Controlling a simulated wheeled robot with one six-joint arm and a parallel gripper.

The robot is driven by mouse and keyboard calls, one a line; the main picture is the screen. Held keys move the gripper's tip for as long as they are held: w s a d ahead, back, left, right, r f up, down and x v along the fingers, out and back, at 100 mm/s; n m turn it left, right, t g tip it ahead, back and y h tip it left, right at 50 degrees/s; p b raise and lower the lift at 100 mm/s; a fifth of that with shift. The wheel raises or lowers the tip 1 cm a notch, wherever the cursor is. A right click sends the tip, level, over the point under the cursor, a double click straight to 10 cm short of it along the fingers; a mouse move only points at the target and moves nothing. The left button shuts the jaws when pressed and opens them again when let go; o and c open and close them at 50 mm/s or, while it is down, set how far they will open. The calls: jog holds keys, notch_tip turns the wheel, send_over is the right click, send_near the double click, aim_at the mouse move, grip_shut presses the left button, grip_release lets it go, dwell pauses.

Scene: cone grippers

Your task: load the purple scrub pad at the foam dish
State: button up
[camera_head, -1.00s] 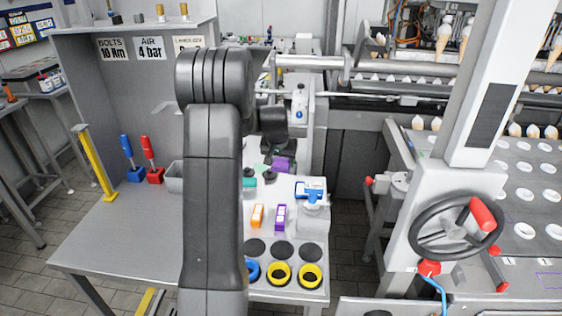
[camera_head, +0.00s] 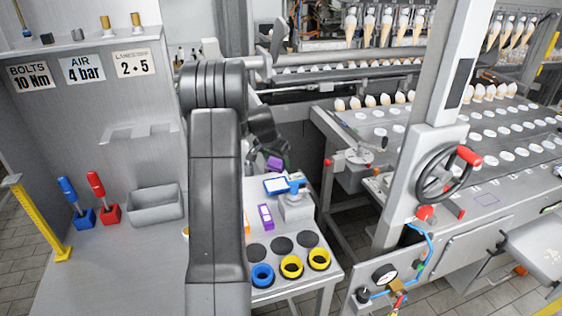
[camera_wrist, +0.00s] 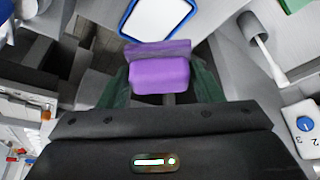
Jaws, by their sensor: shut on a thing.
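The purple scrub pad (camera_wrist: 160,75) is clamped between the dark green fingers of my gripper (camera_wrist: 163,88) in the wrist view. In the head view, the pad (camera_head: 275,163) shows at the end of my dark gripper (camera_head: 272,152). What looks like the foam dish (camera_head: 276,185), a white plate with a blue rim on a grey block, is just below and beside the pad in the picture. The pad's height above the dish cannot be told.
A purple case (camera_head: 265,216) and a partly hidden orange one stand near the dish. Blue (camera_head: 263,275) and yellow (camera_head: 319,259) rings line the bench front. A grey bin (camera_head: 155,203) and blue and red handled tools (camera_head: 95,185) stand left. A handwheel (camera_head: 447,172) is at right.

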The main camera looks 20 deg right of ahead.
aim_at(280, 182)
jog(key=shift+d, duration=0.1)
jog(key=shift+s+d+f, duration=0.1)
jog(key=shift+s+f, duration=0.05)
jog(key=shift+f, duration=0.2)
jog(key=shift+f+b, duration=1.45)
jog(key=shift+f, duration=1.25)
jog(key=shift+f+b, duration=0.6)
jog(key=shift+b, duration=0.25)
dwell(0.4)
jog(key=shift+r+p, duration=1.6)
jog(key=shift+r, duration=2)
jog(key=shift+r, duration=0.1)
